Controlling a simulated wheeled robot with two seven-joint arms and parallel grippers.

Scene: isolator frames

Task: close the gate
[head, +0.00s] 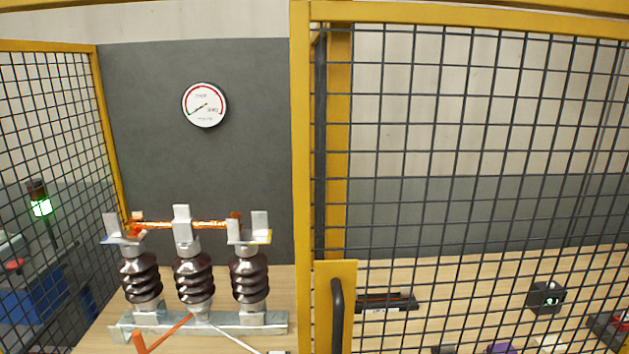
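The gate (302,150) is a yellow-framed panel of dark wire mesh that fills the right half of the head view. A black bar handle (337,315) is fixed to a yellow plate low on its left edge. To the left of this edge there is an uncovered opening, through which the isolator shows with no mesh in front. The gate's lower edge is out of frame. Neither of my grippers is in view.
A isolator with several dark ribbed insulators (194,280) stands on a metal rail (270,322) in the opening. An orange rod (162,334) lies in front. A mesh side panel (112,150) bounds the left. A round gauge (204,105) hangs on the grey wall.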

